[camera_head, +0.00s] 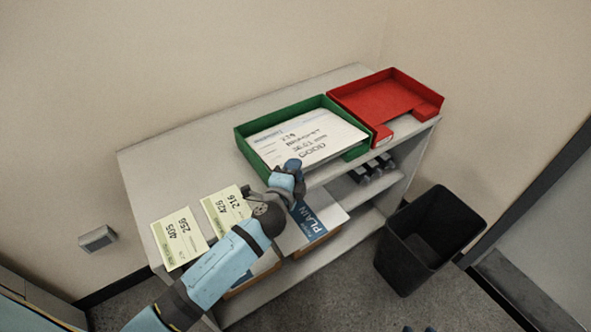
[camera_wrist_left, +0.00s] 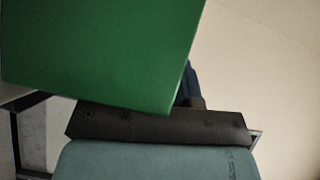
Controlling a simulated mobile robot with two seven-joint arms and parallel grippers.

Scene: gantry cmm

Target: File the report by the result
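The report (camera_head: 308,136), a white printed sheet with blue marks and large text that seems to read GOOD, lies in the green tray (camera_head: 243,147) on the shelf unit's top. The red tray (camera_head: 375,100) beside it on the right looks empty. My left gripper (camera_head: 294,168) is at the front edge of the green tray, close to the sheet's near edge. Its fingers are too small and covered to show whether they hold the sheet. In the left wrist view, a green wall (camera_wrist_left: 100,50) fills the upper left. Small dark tips at the head view's bottom edge may be my right gripper.
Two pale yellow cards (camera_head: 180,238) with numbers lie on the left of the shelf top (camera_head: 165,165). A box labelled PLAIN (camera_head: 322,218) and small dark items (camera_head: 372,170) sit on lower shelves. A black bin (camera_head: 432,240) stands on the floor at right.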

